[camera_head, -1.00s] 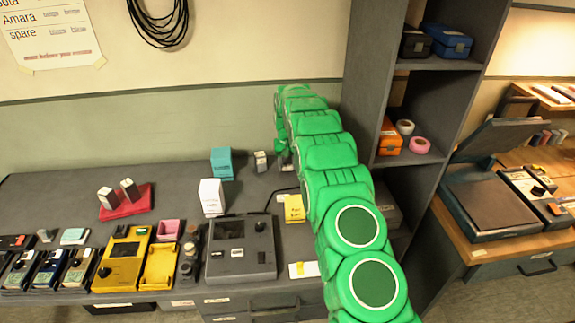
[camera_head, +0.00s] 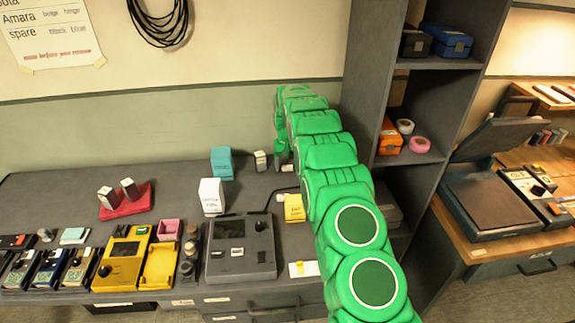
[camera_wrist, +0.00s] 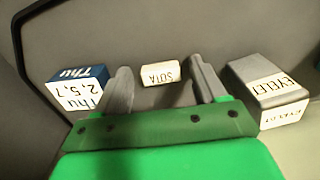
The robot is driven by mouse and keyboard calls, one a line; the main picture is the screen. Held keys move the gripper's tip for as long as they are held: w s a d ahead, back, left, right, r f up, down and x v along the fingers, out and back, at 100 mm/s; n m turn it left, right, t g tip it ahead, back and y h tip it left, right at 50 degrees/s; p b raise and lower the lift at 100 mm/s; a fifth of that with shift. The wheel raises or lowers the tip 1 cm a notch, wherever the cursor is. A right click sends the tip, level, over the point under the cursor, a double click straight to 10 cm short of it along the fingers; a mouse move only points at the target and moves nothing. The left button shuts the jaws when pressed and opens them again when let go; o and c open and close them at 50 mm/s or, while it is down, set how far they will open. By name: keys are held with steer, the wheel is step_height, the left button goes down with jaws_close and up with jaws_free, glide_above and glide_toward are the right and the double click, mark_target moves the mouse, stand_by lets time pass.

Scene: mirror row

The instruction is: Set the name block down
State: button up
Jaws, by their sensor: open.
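The name block (camera_wrist: 160,73) is a small white block with a label that seems to read SUTA. In the wrist view it stands between the tips of my gripper (camera_wrist: 162,80). The jaws are open, with a gap on each side of the block. In the head view my green arm comes down over the back right of the grey bench (camera_head: 90,184), and it mostly hides the gripper and the block.
In the wrist view a blue and white block marked Thu (camera_wrist: 80,88) is close to the left finger. A grey EYELET block (camera_wrist: 268,88) is close to the right finger. A teal box (camera_head: 222,163) and a white box (camera_head: 212,196) stand left of my arm.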

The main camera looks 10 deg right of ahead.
mark_target(287, 167)
step_height(287, 167, up, 11)
steer(key=s+d+r, duration=0.2)
steer(key=s+r, duration=0.7)
steer(key=s, duration=0.5)
steer(key=s+d+r, duration=0.1)
steer(key=s+r, duration=0.8)
steer(key=s, duration=0.5)
steer(key=s+d+f+g, duration=0.1)
steer(key=s, duration=1.7)
steer(key=s+d+f, duration=0.1)
steer(key=s+f, duration=0.1)
steer(key=s, duration=1.6)
steer(key=shift+s+g, duration=0.25)
steer(key=shift+g, duration=0.15)
